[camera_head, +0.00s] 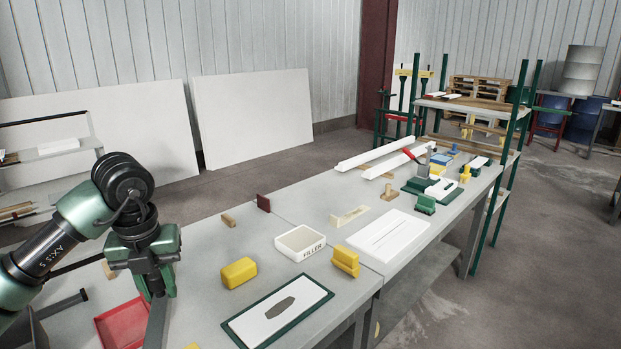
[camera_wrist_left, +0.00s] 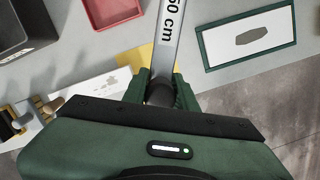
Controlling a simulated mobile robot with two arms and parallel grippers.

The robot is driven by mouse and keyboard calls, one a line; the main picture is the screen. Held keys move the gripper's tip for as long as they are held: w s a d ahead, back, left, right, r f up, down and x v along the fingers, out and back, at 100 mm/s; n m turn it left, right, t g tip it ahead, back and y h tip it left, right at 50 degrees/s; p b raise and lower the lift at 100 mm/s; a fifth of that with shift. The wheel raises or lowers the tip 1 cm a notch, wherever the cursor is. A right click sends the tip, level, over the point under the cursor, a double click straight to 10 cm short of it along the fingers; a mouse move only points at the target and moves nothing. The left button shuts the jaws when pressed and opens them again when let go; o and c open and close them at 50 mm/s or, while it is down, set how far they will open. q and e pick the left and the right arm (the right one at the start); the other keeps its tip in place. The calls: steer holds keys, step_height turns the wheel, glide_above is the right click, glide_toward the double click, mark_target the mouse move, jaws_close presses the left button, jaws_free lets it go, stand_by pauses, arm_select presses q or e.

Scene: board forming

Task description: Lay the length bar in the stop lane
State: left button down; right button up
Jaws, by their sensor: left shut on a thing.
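My left gripper (camera_head: 157,287) is shut on the length bar (camera_head: 156,325), a flat grey bar that hangs down from it over the near left of the bench in the head view. In the left wrist view the gripper (camera_wrist_left: 160,90) grips the length bar (camera_wrist_left: 176,32) near one end, and "60 cm" or "50 cm" is printed on it. The bar's far end is out of both frames. I cannot tell which strip of bench is the stop lane. A dark red block (camera_head: 263,202) and a small wooden block (camera_head: 229,220) stand at the bench's back edge. My right gripper is not in view.
A red tray (camera_head: 122,322) lies beside the bar. To the right are a yellow block (camera_head: 239,272), a green-edged white board (camera_head: 262,327), a white FILLER tray (camera_head: 282,240) and a yellow holder (camera_head: 346,260). White rails (camera_head: 375,152) lie farther back. Some bench between is bare.

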arm_select(q)
steer(key=shift+s+d+m, duration=0.15)
steer(key=shift+d+m, duration=0.25)
steer(key=shift+m, duration=0.6)
steer(key=s+d+f+n+g, duration=0.1)
steer(key=s+d+n, duration=0.4)
steer(key=n, duration=1.1)
steer(key=s+d+f+n+g, duration=0.2)
steer(key=s+d+f+n, duration=0.2)
steer(key=n, duration=1.3)
steer(key=s+d, duration=0.1)
steer(key=d, duration=0.2)
steer(key=shift+s+d+n+h, duration=0.15)
steer(key=shift+s+n+h, duration=0.15)
steer(key=shift+s, duration=0.05)
